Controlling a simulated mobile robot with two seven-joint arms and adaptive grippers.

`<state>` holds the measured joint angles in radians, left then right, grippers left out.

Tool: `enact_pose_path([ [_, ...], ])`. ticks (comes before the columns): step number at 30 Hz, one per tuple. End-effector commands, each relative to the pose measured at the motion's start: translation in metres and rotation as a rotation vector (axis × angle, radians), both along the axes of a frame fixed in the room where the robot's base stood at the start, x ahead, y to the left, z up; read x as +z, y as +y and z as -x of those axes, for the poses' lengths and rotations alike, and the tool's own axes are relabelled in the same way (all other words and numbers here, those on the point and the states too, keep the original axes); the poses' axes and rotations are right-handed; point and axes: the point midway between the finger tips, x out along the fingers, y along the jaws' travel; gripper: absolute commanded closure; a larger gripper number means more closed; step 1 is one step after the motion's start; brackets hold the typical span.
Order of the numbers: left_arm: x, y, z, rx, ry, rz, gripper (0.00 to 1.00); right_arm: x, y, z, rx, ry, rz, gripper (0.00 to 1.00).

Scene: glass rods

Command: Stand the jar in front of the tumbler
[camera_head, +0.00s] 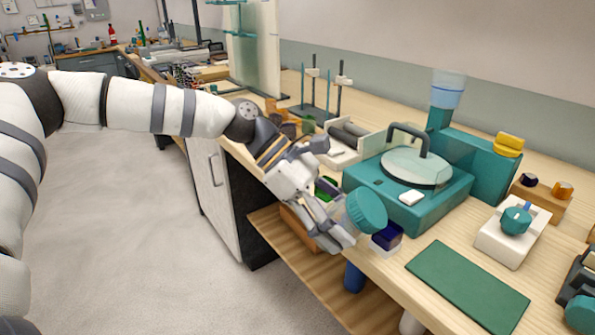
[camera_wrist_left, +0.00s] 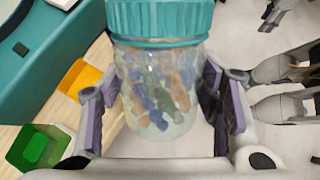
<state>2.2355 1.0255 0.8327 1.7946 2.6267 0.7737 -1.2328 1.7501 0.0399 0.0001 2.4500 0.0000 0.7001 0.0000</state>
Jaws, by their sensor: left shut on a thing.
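The jar (camera_head: 366,210) has a ribbed teal lid and a clear body. In the left wrist view the jar (camera_wrist_left: 158,85) shows blue, green and brownish pieces inside. My left gripper (camera_head: 338,236) is shut on the jar's body, with a finger on each side. In the head view the jar is tilted, its lid toward the camera, at the bench's front edge; I cannot tell whether it touches the bench. I cannot pick out the tumbler for certain. My right gripper is not seen.
A teal grinder (camera_head: 408,195) with a clear cover stands behind the jar. A green mat (camera_head: 467,287) lies flat and bare at the front right. A white device with a teal knob (camera_head: 516,220) stands beyond it.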

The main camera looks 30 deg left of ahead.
Motion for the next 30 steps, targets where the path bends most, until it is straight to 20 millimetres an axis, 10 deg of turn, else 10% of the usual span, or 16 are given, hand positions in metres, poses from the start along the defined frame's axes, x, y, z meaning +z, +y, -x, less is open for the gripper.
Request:
enact_pose_path([
  [8,0.042,0.042,-0.032,0.558,-0.142,0.276,0.89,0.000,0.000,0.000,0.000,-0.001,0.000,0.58],
  [30,0.097,0.188,-0.062,1.304,-0.586,0.505,0.89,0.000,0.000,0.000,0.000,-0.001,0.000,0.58],
])
